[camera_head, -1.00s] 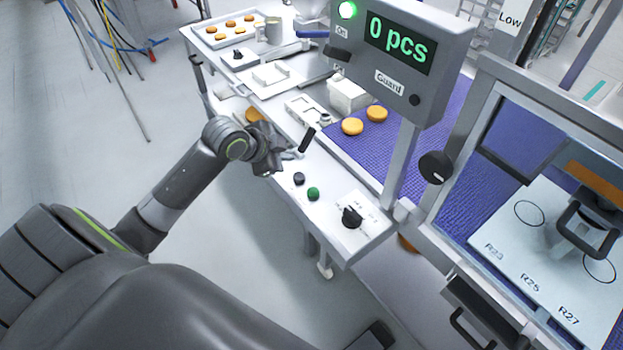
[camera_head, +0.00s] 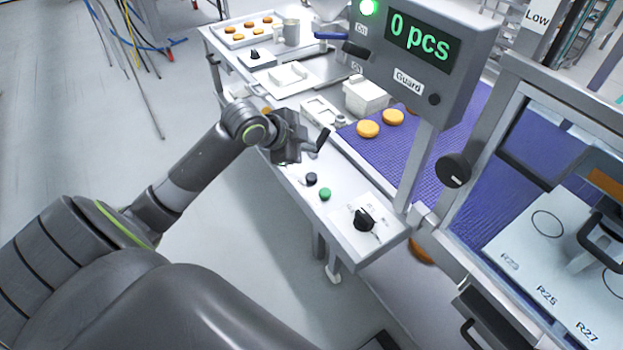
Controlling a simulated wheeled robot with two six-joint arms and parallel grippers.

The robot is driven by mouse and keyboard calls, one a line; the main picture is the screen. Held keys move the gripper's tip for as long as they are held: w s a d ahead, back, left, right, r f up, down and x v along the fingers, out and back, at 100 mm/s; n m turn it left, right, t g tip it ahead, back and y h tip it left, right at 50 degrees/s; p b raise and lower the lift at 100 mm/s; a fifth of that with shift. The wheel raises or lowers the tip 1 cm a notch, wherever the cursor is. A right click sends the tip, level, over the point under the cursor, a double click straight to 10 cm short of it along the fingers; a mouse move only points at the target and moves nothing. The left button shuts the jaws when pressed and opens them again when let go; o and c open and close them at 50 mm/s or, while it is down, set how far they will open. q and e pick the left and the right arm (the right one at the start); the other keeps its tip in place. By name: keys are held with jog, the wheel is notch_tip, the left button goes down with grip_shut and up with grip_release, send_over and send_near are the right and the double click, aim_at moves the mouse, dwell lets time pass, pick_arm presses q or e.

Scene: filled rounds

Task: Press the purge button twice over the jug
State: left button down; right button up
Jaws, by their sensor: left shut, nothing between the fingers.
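A grey metal jug (camera_head: 291,32) stands at the far end of the line, beside a tray. No readable label marks the purge button. A black button (camera_head: 311,179) and a green button (camera_head: 325,194) sit on the white front panel (camera_head: 340,232). My left gripper (camera_head: 298,148) is shut and empty, above the panel's edge on the far side of these buttons, apart from them. Its fingertips are hard to make out beside a black lever (camera_head: 321,140). My right gripper is out of view.
A black rotary knob (camera_head: 366,219) is on the panel's near end. A display box (camera_head: 440,85) reads "0 pcs" with a green lamp lit. Orange rounds (camera_head: 368,130) lie on the purple belt (camera_head: 405,150). A blue-handled part (camera_head: 330,35) is near the jug.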

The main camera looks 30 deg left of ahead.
aim_at(307, 178)
pick_arm(q)
notch_tip(307, 178, down, 6)
jog(key=b, duration=0.5)
jog(key=shift+f, duration=0.25)
jog(key=shift+f+b, duration=0.35)
dwell(0.9)
dwell(0.4)
jog(key=shift+f, duration=0.4)
jog(key=shift+f+b, duration=0.35)
jog(key=shift+f, duration=0.25)
dwell(0.6)
jog(key=shift+r+p, duration=1)
jog(key=shift+p, duration=0.1)
